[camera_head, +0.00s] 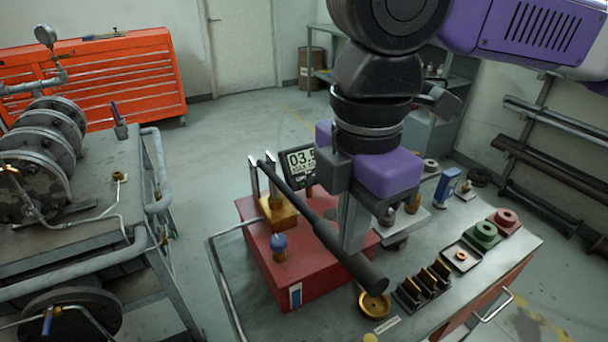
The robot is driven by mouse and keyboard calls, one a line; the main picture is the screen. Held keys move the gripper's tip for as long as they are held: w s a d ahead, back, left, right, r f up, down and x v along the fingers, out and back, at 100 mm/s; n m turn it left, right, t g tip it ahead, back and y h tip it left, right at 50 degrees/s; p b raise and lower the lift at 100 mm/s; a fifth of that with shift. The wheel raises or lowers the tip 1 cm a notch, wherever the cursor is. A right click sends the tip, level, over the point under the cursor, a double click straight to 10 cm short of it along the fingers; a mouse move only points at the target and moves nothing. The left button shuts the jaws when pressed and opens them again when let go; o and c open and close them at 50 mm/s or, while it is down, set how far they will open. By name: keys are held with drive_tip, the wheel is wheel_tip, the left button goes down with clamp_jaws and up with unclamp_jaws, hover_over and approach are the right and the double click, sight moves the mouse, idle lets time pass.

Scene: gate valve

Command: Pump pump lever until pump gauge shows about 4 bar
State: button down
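The pump lever (310,216) is a dark bar with a thick black grip, sloping from the upright posts down to the lower right. It joins a red pump box (255,225) with a brass block (279,211) and a blue knob (279,242). The pump gauge (299,160) is a dark digital display behind the lever. Its reading starts with "03."; the rest is partly covered by my arm. My gripper (353,240) points down at the lever's grip, with its grey fingers at or against it. The lever and the view angle hide whether the fingers close around it.
The pump stands on a grey workbench (440,230) with a brass dish (374,305), a black slotted holder (422,290) and green and red round parts on its right. A second bench (90,190) with flanged pipework is at left. A red tool cabinet (120,75) stands behind.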

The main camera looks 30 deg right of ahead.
drive_tip(key=shift+f, duration=0.7)
wheel_tip(320, 180, up, 4)
drive_tip(key=p, duration=0.4)
drive_tip(key=shift+f, duration=0.25)
idle(1.1)
wheel_tip(320, 180, up, 5)
drive_tip(key=p, duration=0.5)
idle(0.4)
